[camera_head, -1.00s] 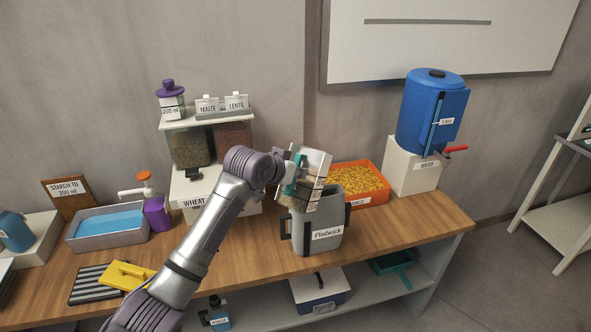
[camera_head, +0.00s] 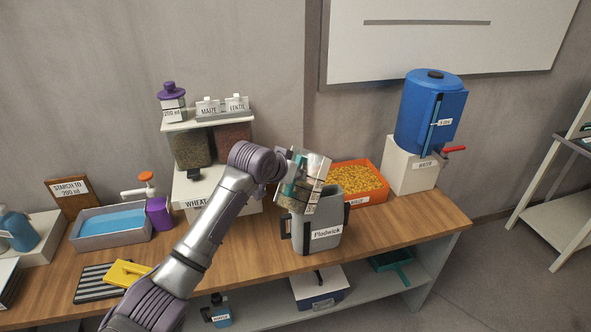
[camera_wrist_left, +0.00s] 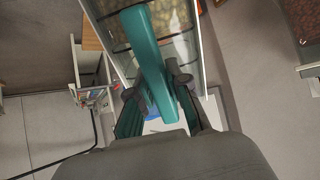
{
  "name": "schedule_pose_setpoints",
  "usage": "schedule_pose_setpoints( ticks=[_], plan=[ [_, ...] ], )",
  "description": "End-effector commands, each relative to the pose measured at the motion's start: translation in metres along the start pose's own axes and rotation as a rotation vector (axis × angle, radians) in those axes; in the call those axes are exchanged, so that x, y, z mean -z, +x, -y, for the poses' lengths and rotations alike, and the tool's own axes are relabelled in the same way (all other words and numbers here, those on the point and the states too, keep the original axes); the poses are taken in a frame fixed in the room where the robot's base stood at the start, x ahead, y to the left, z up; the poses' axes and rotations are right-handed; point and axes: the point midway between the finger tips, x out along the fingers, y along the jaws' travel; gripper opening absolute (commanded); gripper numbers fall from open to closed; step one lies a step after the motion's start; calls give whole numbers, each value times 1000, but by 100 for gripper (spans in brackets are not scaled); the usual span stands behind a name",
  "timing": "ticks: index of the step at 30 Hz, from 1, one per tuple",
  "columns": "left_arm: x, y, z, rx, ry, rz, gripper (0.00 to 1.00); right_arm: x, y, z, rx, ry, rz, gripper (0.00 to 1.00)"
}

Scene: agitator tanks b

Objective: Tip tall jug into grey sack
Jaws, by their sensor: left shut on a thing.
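The tall jug (camera_head: 317,170) is clear-walled with a teal handle and some grain inside. It is tilted above the grey sack (camera_head: 318,245), an open-topped grey holder labelled "Pludwick" with dark side handles. My left gripper (camera_head: 288,188) is shut on the jug's handle. In the left wrist view the fingers (camera_wrist_left: 157,88) close around the teal handle, with pale grain (camera_wrist_left: 172,20) behind the clear wall. My right gripper is not in view.
An orange tray (camera_head: 383,195) of yellow maize stands right behind the sack. A blue water drum (camera_head: 428,115) sits on a white block farther right. Grain bins (camera_head: 190,150) stand behind my arm. The wooden tabletop (camera_head: 425,215) is clear to the right of the sack.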

Motion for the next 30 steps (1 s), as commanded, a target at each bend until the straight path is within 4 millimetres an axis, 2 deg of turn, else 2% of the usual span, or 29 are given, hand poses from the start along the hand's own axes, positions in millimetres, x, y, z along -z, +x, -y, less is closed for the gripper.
schedule_pose_setpoints(
  ticks=[1,14,24,30],
  plan=[
    [4,-2,0,0,1,0,0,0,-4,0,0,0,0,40],
    [4,-1,0,0,1,9,0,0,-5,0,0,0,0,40],
    [8,-1,0,0,1,97,0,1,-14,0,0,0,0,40],
    [6,0,0,0,1,108,0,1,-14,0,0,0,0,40]
  ],
)
